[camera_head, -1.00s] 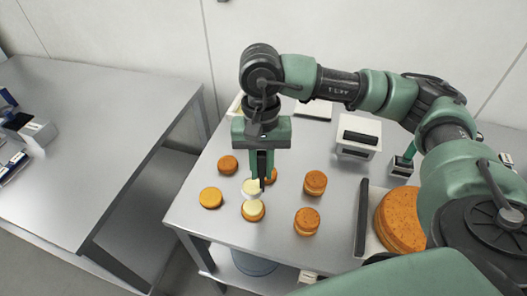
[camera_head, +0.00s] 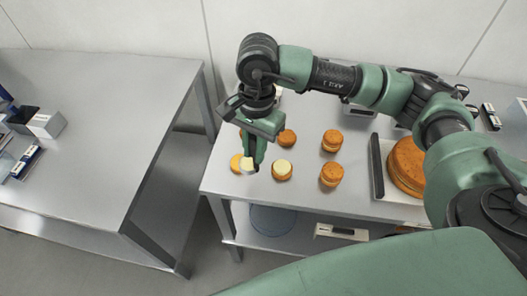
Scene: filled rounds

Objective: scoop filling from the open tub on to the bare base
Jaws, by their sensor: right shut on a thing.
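My right gripper (camera_head: 252,156) points down at the left end of the near table and is shut on a small pale tool, seemingly a scoop (camera_head: 248,168). The scoop is over or beside a bare orange base (camera_head: 236,163), which it partly hides; I cannot tell whether they touch. To its right sits a base topped with pale filling (camera_head: 283,168). An open tub cannot be made out; my right arm covers part of the table's back. My left gripper is not in view.
Another round (camera_head: 287,138) stands behind. Two filled rounds, one at the back (camera_head: 332,140) and one in front (camera_head: 331,176), stand to the right. A stack of large orange discs (camera_head: 407,160) lies beside a dark-edged holder (camera_head: 377,168). A separate grey table (camera_head: 90,120) is at left.

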